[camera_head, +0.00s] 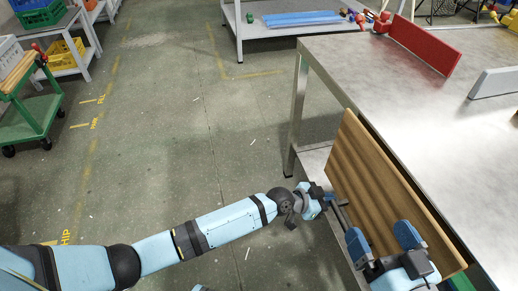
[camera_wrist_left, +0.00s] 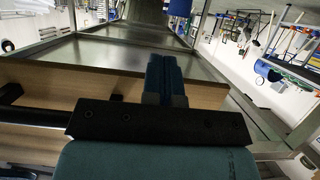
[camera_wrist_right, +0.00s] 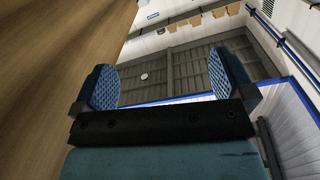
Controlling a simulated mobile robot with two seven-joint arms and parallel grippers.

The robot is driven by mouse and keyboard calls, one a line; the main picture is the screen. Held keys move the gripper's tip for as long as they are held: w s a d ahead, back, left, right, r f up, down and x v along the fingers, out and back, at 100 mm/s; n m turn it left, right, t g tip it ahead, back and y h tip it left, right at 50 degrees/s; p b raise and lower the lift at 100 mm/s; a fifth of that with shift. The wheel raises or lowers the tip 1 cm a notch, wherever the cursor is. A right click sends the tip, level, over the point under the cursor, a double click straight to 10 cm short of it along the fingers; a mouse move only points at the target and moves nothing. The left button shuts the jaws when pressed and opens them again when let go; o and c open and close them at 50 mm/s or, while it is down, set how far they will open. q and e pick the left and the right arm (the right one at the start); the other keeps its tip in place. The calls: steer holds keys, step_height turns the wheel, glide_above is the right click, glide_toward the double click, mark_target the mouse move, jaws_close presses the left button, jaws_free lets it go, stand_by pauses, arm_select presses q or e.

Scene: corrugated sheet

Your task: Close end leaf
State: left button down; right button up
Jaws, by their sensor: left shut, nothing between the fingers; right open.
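The end leaf (camera_head: 376,172) is a brown wooden board along the near left edge of the steel table (camera_head: 440,95). It stands on edge, hanging or tilted, with a dark narrow gap beside the table edge. My left gripper (camera_head: 328,198) is shut and empty at the leaf's outer face; contact is unclear. In the left wrist view its fingers (camera_wrist_left: 165,80) are together in front of the wood (camera_wrist_left: 60,82). My right gripper (camera_head: 382,241) is open near the leaf's lower half. In the right wrist view its fingers (camera_wrist_right: 166,82) are apart and empty, with wood (camera_wrist_right: 45,60) at left.
A dark bar (camera_wrist_left: 22,116) shows in the left wrist view near the leaf. On the table are a red panel (camera_head: 424,45) and a grey piece (camera_head: 495,83). A green trolley (camera_head: 38,112) stands far left. The floor between is clear.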

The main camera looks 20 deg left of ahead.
arm_select(q)
steer(key=shift+w+d+f+b, duration=0.1)
steer(key=shift+w+d+b, duration=0.05)
steer(key=shift+w+d, duration=0.3)
steer(key=shift+w+d+b, duration=0.15)
steer(key=shift+w+d, duration=0.05)
steer(key=shift+d, duration=0.3)
arm_select(e)
steer(key=shift+f+g, duration=0.3)
steer(key=shift+f, duration=0.35)
